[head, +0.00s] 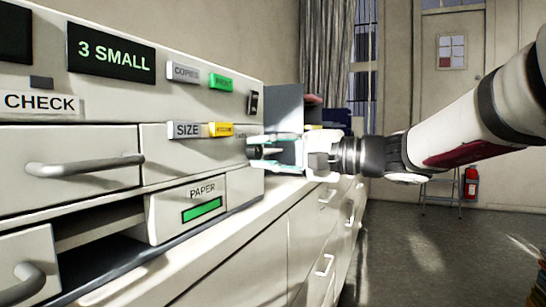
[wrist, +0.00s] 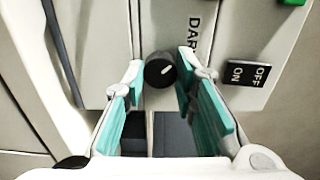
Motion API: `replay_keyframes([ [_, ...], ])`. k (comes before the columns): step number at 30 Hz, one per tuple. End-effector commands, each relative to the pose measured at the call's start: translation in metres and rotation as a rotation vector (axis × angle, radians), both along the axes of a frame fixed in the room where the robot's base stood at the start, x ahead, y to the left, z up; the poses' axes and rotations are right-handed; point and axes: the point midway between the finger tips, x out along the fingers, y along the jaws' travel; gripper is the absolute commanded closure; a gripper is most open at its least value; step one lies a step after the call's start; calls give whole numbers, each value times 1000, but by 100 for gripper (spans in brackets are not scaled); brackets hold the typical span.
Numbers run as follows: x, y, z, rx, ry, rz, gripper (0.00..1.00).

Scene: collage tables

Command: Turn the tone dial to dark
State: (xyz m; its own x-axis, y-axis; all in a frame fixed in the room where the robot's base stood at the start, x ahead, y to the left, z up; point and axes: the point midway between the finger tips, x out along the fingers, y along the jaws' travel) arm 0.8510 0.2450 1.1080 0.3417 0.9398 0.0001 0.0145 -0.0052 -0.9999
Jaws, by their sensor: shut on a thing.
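The tone dial (wrist: 160,74) is a small round black knob with a white pointer mark, on the pale machine front. In the wrist view the pointer slants toward the upper right, on the side of a partly covered label reading "DAR" (wrist: 194,38). My gripper (wrist: 159,66) has its teal-padded fingers on either side of the dial and is shut on it. In the head view my gripper (head: 260,147) reaches in from the right to the machine's right end, and its fingers largely hide the dial.
An ON/OFF rocker switch (wrist: 248,73) sits right of the dial in the wrist view. A green button (head: 221,83), a yellow button (head: 221,129) and a paper drawer (head: 186,208) are on the machine. A grey upright panel (head: 284,106) stands behind my gripper.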

Motion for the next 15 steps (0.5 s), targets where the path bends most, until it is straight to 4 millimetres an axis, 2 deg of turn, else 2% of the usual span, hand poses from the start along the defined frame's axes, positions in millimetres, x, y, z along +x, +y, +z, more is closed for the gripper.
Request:
replay_keyframes([
  [7, 0, 0, 0, -1, -1, 0, 100],
  [8, 0, 0, 0, -1, -1, 0, 68],
  [9, 0, 0, 0, -1, -1, 0, 58],
  [10, 0, 0, 0, -1, -1, 0, 54],
  [15, 0, 0, 0, -1, 0, 0, 54],
])
